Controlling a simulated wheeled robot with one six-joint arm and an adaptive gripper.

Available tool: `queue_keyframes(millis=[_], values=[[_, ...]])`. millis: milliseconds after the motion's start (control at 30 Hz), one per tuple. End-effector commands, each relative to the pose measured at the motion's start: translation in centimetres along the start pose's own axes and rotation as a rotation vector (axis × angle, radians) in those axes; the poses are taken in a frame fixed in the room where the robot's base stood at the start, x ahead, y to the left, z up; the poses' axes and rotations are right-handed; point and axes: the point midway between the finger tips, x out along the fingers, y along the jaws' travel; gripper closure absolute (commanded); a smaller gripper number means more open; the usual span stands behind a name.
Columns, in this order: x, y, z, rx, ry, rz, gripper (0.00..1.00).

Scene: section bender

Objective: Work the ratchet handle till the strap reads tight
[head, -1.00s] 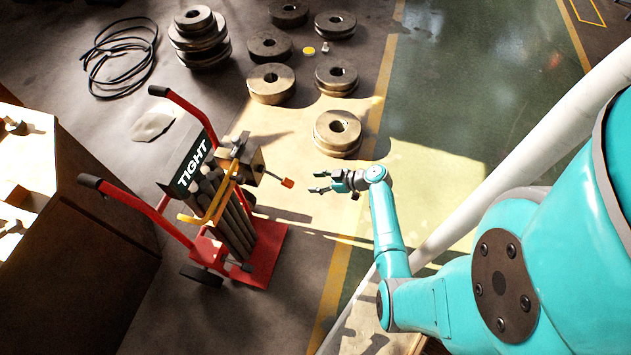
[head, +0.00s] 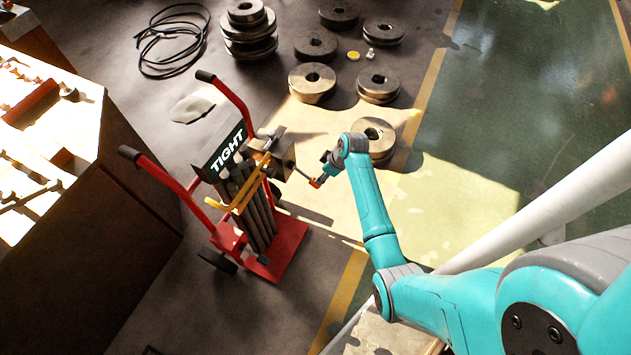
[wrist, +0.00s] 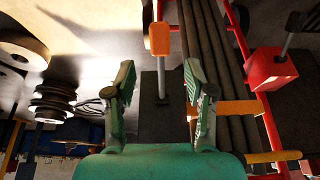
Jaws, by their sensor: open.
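A red hand truck (head: 165,178) holds a bundle of dark bars (head: 259,222). A yellow-orange strap (head: 238,196) runs across the bars and also shows in the wrist view (wrist: 240,107). A black sign (head: 228,151) on the truck reads TIGHT. The ratchet handle is a thin grey rod (head: 301,174) with an orange grip (head: 316,183), sticking out to the right of a brownish block (head: 284,163). My gripper (head: 325,174) is at the grip end. In the wrist view my gripper (wrist: 159,78) is open, its fingers either side of the rod's line; the orange grip (wrist: 160,38) shows between and above the fingertips. Contact is unclear.
Several round steel rolls (head: 312,83) stand on the floor behind; one (head: 374,138) is close behind my arm. A cable coil (head: 172,45) lies at the back left. A wooden bench (head: 120,150) with tools stands left. The green floor (head: 520,120) at right is clear.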

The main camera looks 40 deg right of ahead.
Motion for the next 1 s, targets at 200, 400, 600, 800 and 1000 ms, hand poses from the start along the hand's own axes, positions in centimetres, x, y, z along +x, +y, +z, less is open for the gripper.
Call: queue_keyframes(millis=[200,400,600,800,1000], values=[[4.1,0.0,0.0,0.0,0.0,-0.003,0.46],[6.7,0.0,-0.1,0.0,0.001,-0.003,0.46],[8.0,0.0,0.0,-0.001,0.002,-0.001,0.46],[8.2,0.0,0.0,0.0,0.002,-0.001,0.46],[8.2,0.0,0.0,0.0,0.002,-0.001,0.63]])
